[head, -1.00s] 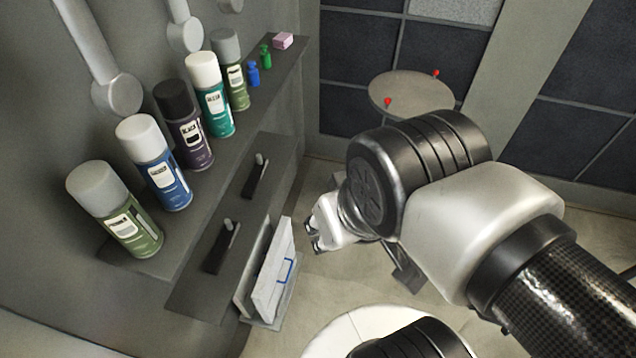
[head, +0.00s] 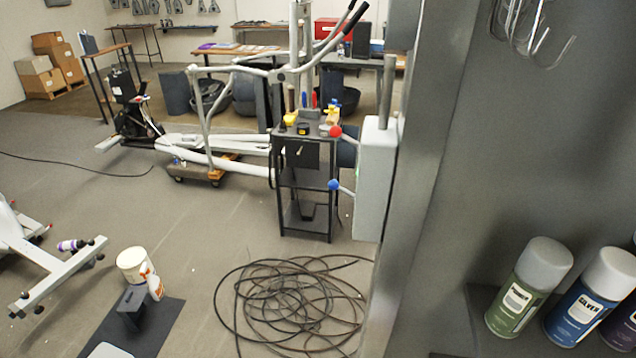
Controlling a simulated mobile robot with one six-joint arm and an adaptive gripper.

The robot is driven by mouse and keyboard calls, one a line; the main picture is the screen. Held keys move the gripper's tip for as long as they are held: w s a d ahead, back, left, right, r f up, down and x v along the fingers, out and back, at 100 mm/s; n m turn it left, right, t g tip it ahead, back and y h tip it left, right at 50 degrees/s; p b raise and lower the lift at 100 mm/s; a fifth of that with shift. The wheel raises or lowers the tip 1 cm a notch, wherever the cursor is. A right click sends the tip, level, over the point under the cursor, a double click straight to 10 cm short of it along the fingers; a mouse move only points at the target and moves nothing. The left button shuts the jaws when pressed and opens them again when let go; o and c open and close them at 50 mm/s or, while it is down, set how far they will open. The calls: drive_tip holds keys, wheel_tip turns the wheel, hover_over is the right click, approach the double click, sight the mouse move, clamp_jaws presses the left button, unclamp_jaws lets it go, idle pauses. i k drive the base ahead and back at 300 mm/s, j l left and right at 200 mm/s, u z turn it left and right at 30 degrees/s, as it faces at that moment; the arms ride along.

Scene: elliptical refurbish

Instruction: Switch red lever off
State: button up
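The red lever (head: 335,131) is a red ball on a short arm. It sticks out to the left from the upper side of a light grey box (head: 376,185). A blue-ended lever (head: 333,184) sticks out lower on the same side. The box is seen edge-on beside a dark grey upright, so its face and any markings are hard to make out. I cannot tell which lever position is on or off. My gripper is not in view.
A grey upright panel (head: 432,160) stands right of the box. Spray cans (head: 530,285) stand on a shelf at lower right. A coiled black cable (head: 290,300) lies on the floor below the box. A dark tool cart (head: 305,185) stands behind. A white bucket (head: 135,265) is at lower left.

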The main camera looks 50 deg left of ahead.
sight(335, 131)
drive_tip(key=u, duration=1.65)
